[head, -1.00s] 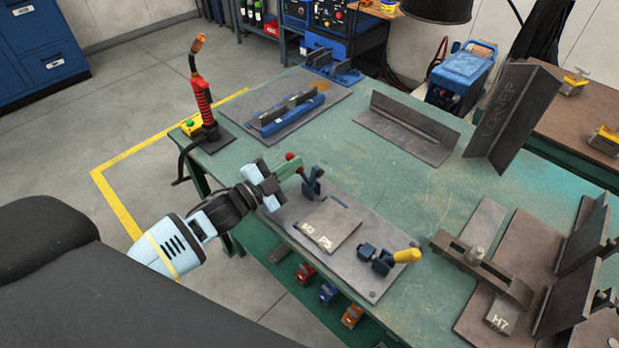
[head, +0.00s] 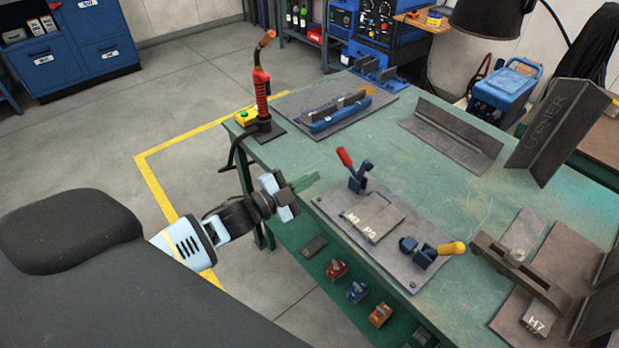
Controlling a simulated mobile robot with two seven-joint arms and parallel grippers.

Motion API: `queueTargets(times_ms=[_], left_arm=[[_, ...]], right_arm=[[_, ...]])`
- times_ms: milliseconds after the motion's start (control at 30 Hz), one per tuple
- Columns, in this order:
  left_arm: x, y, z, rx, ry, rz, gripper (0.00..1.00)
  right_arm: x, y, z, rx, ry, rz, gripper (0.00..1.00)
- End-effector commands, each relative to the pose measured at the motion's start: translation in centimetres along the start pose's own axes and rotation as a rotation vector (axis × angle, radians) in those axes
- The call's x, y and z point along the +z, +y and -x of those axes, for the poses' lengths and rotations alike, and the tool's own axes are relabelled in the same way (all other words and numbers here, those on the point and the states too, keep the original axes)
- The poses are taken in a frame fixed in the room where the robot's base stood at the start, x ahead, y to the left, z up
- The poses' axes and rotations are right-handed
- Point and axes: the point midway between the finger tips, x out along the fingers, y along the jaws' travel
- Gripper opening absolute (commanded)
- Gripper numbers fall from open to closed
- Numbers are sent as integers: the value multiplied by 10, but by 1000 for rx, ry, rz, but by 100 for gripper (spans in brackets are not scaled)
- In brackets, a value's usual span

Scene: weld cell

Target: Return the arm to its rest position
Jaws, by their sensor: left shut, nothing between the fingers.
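My left arm comes in from the left in the head view, over the floor beside the green welding table (head: 300,155). My right gripper is not in the picture.
A welding torch (head: 262,95) stands at the table's left corner. A lower shelf (head: 300,262) holds several small clamps. Floor left of the table is clear.

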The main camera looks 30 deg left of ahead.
Motion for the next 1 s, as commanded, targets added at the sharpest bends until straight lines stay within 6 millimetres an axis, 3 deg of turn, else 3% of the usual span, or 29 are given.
queueTargets(times_ms=[400,500,667,1000], left_arm=[[0,0,0,0,-1,1,0],[-1,9,5,6,-16,25,0],[-4,53,33,36,-108,157,0],[-30,168,150,105,-463,562,0]], right_arm=[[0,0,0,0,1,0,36],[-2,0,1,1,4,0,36],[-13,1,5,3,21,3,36],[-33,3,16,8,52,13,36]])
